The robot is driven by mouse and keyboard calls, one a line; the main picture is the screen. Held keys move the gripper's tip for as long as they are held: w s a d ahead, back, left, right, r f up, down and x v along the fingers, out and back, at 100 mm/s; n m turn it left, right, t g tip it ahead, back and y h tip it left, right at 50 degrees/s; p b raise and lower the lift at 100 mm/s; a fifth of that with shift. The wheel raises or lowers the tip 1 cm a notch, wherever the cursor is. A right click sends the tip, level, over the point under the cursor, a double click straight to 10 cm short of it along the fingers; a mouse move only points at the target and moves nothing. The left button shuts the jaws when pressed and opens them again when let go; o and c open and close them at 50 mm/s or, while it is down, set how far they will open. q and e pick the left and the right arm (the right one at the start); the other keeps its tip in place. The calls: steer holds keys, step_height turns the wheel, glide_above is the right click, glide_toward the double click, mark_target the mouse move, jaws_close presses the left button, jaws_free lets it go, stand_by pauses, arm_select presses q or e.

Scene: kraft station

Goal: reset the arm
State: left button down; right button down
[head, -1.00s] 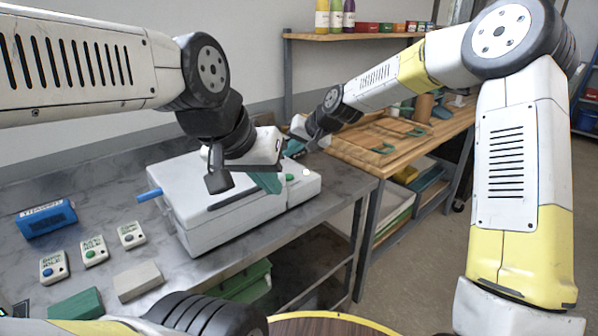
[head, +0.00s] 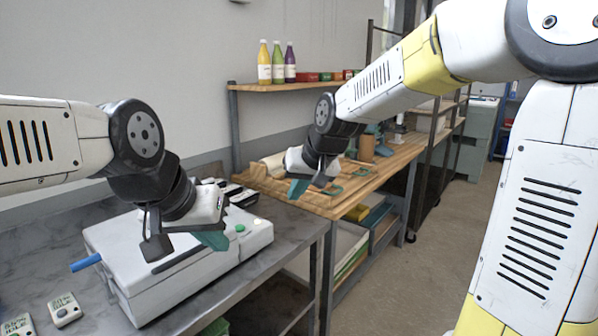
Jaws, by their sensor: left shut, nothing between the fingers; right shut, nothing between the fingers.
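My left gripper (head: 212,240) hangs over the white machine (head: 130,262) on the grey counter. Its teal fingertips are together with nothing between them. Whether the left fingertips touch the machine's top, I cannot tell.
A blue handle (head: 86,262) sticks out from the machine's left side. Small labelled boxes (head: 64,310) lie at the lower left. A shelf (head: 300,86) holds bottles (head: 277,62) and small coloured boxes. Open floor (head: 440,230) lies to the right of the bench.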

steer(key=s+d+m+h, duration=0.1)
steer(key=s+d, duration=0.7)
steer(key=s, duration=0.2)
steer(key=s+d+r+m, duration=0.1)
steer(key=s+d, duration=0.6)
steer(key=s, duration=0.4)
steer(key=shift+s+d+h, duration=0.2)
steer(key=shift+d+h, duration=0.2)
steer(key=shift+a, duration=0.1)
